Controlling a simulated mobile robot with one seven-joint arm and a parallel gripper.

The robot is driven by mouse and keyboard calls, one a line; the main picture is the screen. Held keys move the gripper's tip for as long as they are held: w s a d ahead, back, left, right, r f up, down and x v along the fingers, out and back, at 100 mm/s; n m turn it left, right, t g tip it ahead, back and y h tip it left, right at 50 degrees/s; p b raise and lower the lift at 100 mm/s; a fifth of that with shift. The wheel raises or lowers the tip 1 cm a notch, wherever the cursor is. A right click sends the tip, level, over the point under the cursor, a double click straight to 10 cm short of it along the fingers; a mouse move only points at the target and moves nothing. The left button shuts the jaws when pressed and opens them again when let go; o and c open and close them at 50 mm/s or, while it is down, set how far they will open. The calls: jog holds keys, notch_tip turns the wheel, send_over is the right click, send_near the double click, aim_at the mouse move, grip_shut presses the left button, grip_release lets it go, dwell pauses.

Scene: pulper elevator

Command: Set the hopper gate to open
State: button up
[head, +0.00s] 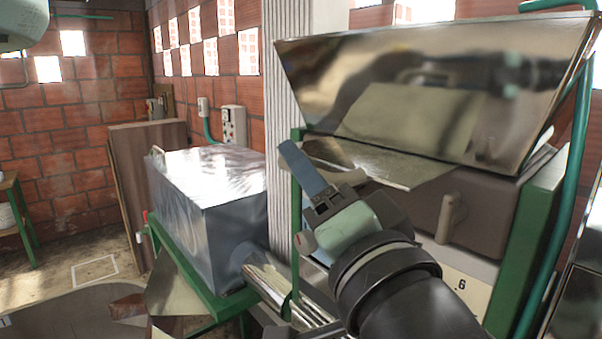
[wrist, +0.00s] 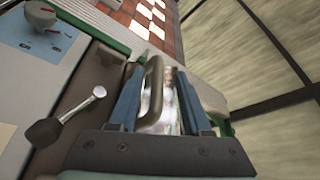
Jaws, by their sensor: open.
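The hopper gate looks like a shiny metal plate (head: 385,168) sticking out below the steel hopper (head: 400,90). A bent grey-brown handle (wrist: 153,90) stands in front of shiny metal in the wrist view. My gripper (head: 288,152) is at the left of the plate in the head view, its blue finger pointing up and left. In the wrist view my gripper (wrist: 158,75) is open, with a blue finger on each side of the handle. The handle is close to the left finger; I cannot tell whether they touch. My gripper partly hides the gate's left end in the head view.
A lever with a dark knob (wrist: 42,132) is left of the fingers; a dial with a red pointer (wrist: 42,14) is farther left. A grey box (head: 205,205) on a green frame stands left of a pale column (head: 290,80). Green posts flank the machine.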

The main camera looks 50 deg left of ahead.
jog(key=b+v, duration=0.4)
jog(key=v, duration=0.7)
jog(key=shift+s+d, duration=0.2)
jog(key=shift+d, duration=0.15)
jog(key=shift+f, duration=0.1)
jog(key=w+d+r+m+t+h+b, duration=0.1)
jog(key=w+d+r+t+h, duration=0.2)
jog(key=w+d+t+h, duration=0.55)
jog(key=s+d+r+t+h, duration=0.3)
jog(key=d+r+t+h, duration=0.2)
jog(key=t+h, duration=0.5)
jog(key=shift+s+d+r+m+t+b, duration=0.25)
jog(key=shift+d+t+b, duration=0.2)
jog(key=shift+d, duration=0.7)
